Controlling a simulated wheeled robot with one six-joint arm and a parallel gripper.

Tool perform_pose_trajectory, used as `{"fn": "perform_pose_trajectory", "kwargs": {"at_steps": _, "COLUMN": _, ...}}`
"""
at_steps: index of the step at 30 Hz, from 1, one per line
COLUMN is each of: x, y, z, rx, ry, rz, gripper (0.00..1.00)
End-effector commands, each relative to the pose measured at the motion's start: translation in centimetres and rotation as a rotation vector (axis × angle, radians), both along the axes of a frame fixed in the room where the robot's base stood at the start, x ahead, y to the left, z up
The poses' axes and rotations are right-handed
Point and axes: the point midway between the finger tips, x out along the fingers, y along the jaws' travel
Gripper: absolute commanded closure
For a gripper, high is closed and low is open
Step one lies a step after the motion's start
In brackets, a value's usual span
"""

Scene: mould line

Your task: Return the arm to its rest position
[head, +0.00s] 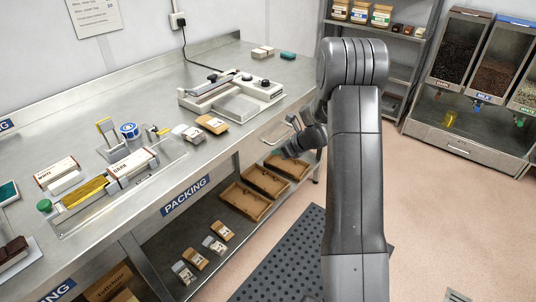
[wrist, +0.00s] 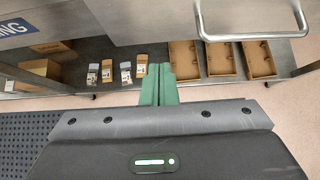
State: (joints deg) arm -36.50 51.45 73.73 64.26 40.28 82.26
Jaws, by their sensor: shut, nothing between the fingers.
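My gripper (wrist: 158,68) shows in the wrist view with its two green fingers pressed together and nothing between them. In the head view my arm reaches forward on the right of the picture and bends down. My gripper (head: 276,153) there is beside the front edge of the steel packing bench (head: 222,150), partly hidden by my own wrist. It touches no goods that I can see.
The bench's lower shelf holds brown trays (head: 245,200) and several small packets (head: 222,231). A metal handle (wrist: 253,35) is close in the wrist view. A sealing machine (head: 232,98) stands on the bench.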

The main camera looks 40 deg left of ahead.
Motion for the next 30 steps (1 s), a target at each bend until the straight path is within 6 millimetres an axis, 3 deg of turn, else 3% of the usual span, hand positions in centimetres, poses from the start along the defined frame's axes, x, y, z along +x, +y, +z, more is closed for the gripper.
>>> {"fn": "perform_pose_trajectory", "kwargs": {"at_steps": 6, "x": 0.0, "y": -2.3, "z": 2.1, "rx": 0.0, "ry": -0.001, "rz": -0.001, "gripper": 1.0}}
{"fn": "perform_pose_trajectory", "kwargs": {"at_steps": 12, "x": -0.1, "y": -3.0, "z": 2.6, "rx": -0.001, "ry": 0.001, "rz": -0.002, "gripper": 1.0}}
{"fn": "perform_pose_trajectory", "kwargs": {"at_steps": 23, "x": -0.1, "y": -2.8, "z": 2.5, "rx": -0.001, "ry": 0.001, "rz": 0.0, "gripper": 1.0}}
{"fn": "perform_pose_trajectory", "kwargs": {"at_steps": 30, "x": -0.1, "y": -0.7, "z": 0.5, "rx": -0.003, "ry": 0.002, "rz": 0.001, "gripper": 1.0}}
